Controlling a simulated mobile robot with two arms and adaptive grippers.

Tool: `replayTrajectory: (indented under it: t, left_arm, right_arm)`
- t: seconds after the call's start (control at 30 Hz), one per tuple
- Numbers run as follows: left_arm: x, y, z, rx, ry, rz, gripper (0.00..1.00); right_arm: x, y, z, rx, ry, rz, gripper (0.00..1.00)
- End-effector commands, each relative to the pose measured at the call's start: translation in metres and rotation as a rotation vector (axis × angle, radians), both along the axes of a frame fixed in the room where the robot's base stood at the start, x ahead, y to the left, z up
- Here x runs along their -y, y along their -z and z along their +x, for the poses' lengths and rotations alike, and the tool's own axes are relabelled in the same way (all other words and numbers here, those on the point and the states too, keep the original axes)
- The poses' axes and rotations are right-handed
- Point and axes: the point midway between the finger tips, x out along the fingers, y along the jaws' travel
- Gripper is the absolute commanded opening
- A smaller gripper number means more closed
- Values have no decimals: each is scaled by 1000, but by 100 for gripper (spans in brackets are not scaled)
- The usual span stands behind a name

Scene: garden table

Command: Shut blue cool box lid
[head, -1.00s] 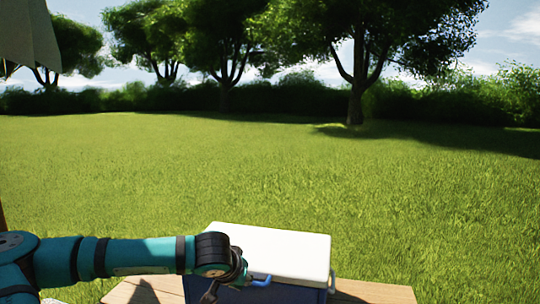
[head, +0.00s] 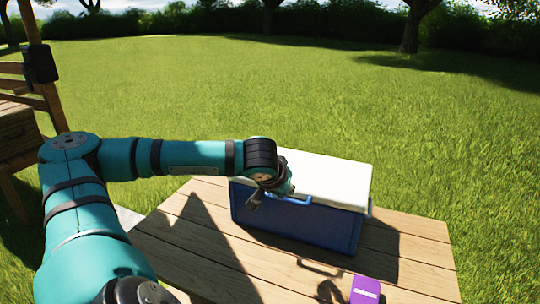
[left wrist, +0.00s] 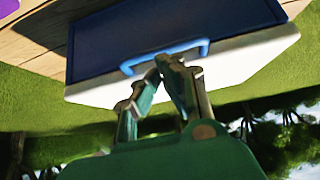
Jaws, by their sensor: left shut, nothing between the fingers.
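The blue cool box (head: 300,226) stands on the wooden table with its white lid (head: 325,178) lying flat across its top. I see no gap between lid and body from here. A blue handle (head: 290,199) is on the near side. My left gripper (head: 252,202) is shut and empty at the near left of the box, close to the handle. In the left wrist view, which is upside down, the shut fingertips (left wrist: 165,62) are close to the blue handle (left wrist: 188,47); contact is unclear. The white lid (left wrist: 245,62) lies below the blue wall there. My right gripper is not in view.
The wooden table (head: 190,235) has bare planks left of the box. A purple object (head: 366,290) lies at the near edge of the view. Wooden furniture (head: 18,125) stands at the far left. Grass surrounds the table.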

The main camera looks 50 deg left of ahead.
Motion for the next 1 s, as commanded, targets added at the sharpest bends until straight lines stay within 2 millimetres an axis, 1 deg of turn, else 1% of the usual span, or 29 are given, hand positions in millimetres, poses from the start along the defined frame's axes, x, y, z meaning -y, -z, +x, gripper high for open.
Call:
replayTrajectory:
  t: [0.03,0.13,0.2,0.3,0.4,0.53,0.7,1.0]
  left_arm:
    - [0,-7,0,1,-1,1,0]
    - [1,-14,-3,-1,0,4,0]
    - [9,-11,-22,-6,2,10,0]
    - [21,-13,-43,-4,0,9,0]
    - [32,-14,-60,-2,0,7,0]
    - [41,-15,-77,0,0,4,0]
    - [48,-15,-87,-1,-1,1,0]
    - [49,-15,-88,0,-1,0,0]
  right_arm:
    - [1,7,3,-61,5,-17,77]
    - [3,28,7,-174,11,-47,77]
    - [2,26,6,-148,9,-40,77]
    - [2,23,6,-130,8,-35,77]
    - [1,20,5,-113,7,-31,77]
    - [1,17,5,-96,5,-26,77]
    - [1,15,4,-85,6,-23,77]
    - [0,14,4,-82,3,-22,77]
